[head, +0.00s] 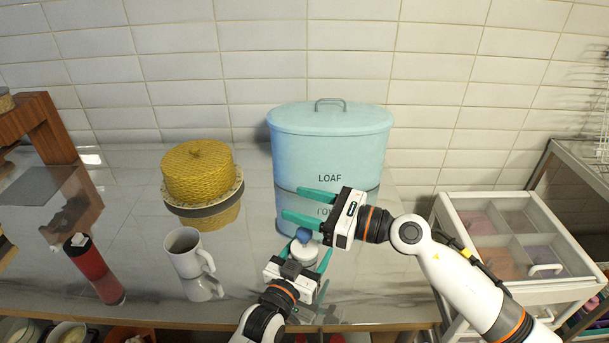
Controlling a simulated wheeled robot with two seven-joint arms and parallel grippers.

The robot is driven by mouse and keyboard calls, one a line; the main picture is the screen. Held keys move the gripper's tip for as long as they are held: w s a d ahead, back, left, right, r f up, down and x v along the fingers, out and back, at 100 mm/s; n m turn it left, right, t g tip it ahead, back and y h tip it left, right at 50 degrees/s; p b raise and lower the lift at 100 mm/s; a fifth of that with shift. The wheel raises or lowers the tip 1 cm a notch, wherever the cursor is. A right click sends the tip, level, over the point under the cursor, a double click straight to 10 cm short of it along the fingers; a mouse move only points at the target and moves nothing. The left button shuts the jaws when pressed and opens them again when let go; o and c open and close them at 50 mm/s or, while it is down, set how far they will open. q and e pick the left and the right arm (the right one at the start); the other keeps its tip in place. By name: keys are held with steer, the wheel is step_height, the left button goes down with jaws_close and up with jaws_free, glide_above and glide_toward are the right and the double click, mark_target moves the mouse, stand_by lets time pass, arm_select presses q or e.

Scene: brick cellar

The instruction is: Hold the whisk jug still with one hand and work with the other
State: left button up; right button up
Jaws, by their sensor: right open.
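The whisk jug (304,254) is a small white vessel with a blue knob on top, upright on the shiny counter in front of the blue bin. My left gripper (308,250) reaches it from the front, with one teal finger on each side. Its lower part is hidden by that gripper, and I cannot tell whether the fingers touch it. My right gripper (293,202) is open and empty, pointing left, just above and behind the jug, in front of the bin.
A pale blue bin (330,148) marked LOAF stands behind. A yellow woven-pattern dome (198,172) on a round stand, a white mug (184,252) and a red bottle (90,264) are to the left. A white divided case (510,285) is at right. The counter's front edge is close.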

arm_select(q)
steer(key=shift+o, duration=0.5)
steer(key=shift+r, duration=0.1)
steer(key=v, duration=1.2)
